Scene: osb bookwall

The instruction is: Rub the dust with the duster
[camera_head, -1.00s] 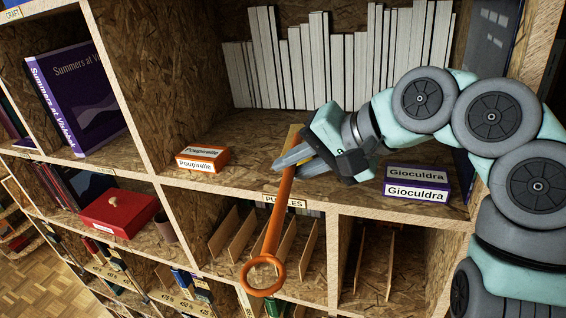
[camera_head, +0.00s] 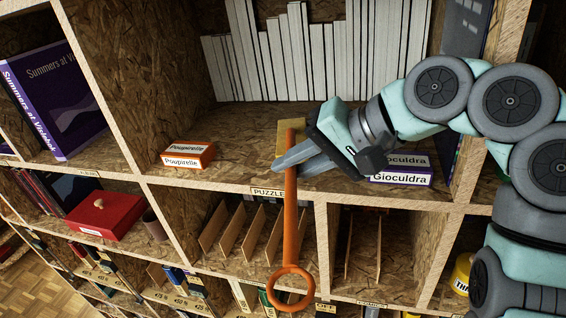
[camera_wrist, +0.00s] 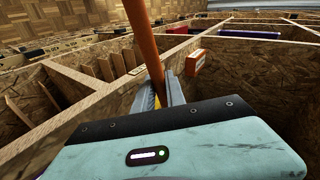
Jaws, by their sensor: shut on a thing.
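The duster has a long orange handle with a ring (camera_head: 290,288) at its lower end and a yellow head (camera_head: 291,135) at its upper end. My gripper (camera_head: 288,168) is shut on the handle near the head, in front of the upper shelf (camera_head: 240,150). The handle hangs down past the shelf's front edge, across the compartments below. In the wrist view the handle (camera_wrist: 143,45) rises between my fingers (camera_wrist: 165,92), with a bit of yellow beside them. I cannot make out dust on the shelf. Whether the yellow head touches the board is unclear.
An orange Poupinelle box (camera_head: 187,154) stands left on the shelf, and purple Gioculdra boxes (camera_head: 402,170) stand right, partly behind my gripper. White books (camera_head: 320,55) line the back. A red box (camera_head: 110,214) sits lower left. Thin dividers (camera_head: 240,230) stand below.

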